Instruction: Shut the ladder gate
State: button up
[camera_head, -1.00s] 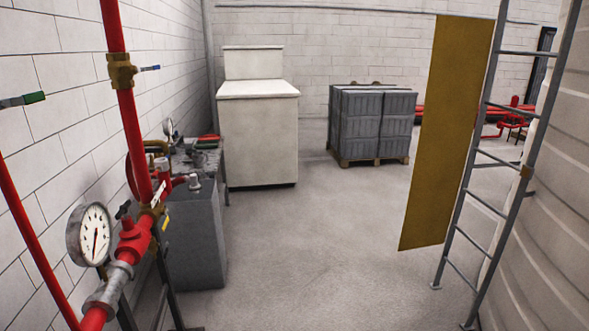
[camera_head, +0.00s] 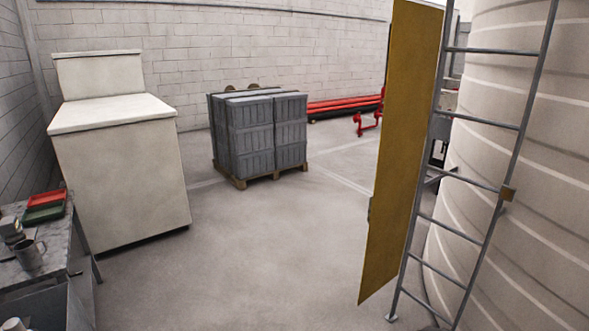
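The ladder gate (camera_head: 402,150) is a tall, flat yellow-brown panel right of centre. It stands swung out to the left of the grey metal ladder (camera_head: 470,180), along the ladder's left rail, so the rungs are uncovered. A small grey part shows on the panel's left edge. A small brass-coloured latch piece (camera_head: 507,194) sits on the ladder's right rail. The ladder stands against a large pale ribbed tank (camera_head: 530,260). My gripper is not in view.
A grey workbench (camera_head: 38,262) with red and green trays and a metal mug is at the lower left. A cream cabinet (camera_head: 120,175) stands behind it. Grey crates (camera_head: 262,135) sit on a pallet. Red pipes (camera_head: 345,104) lie farther back. The middle floor is clear.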

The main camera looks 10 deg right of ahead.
aim_at(417, 28)
jog(key=i+j+z, duration=0.45)
jog(key=z, duration=0.15)
jog(key=i+j+z, duration=0.4)
jog(key=j+z, duration=0.2)
jog(key=i+j+z, duration=0.1)
jog(key=j+z, duration=0.2)
jog(key=j, duration=0.2)
jog(key=i+j+z, duration=0.1)
jog(key=j+z, duration=0.45)
jog(key=j, duration=0.25)
jog(key=i+j+z, duration=0.1)
jog(key=i+j, duration=0.25)
jog(key=i+j+z, duration=0.1)
jog(key=i+j, duration=0.2)
jog(key=j, duration=0.3)
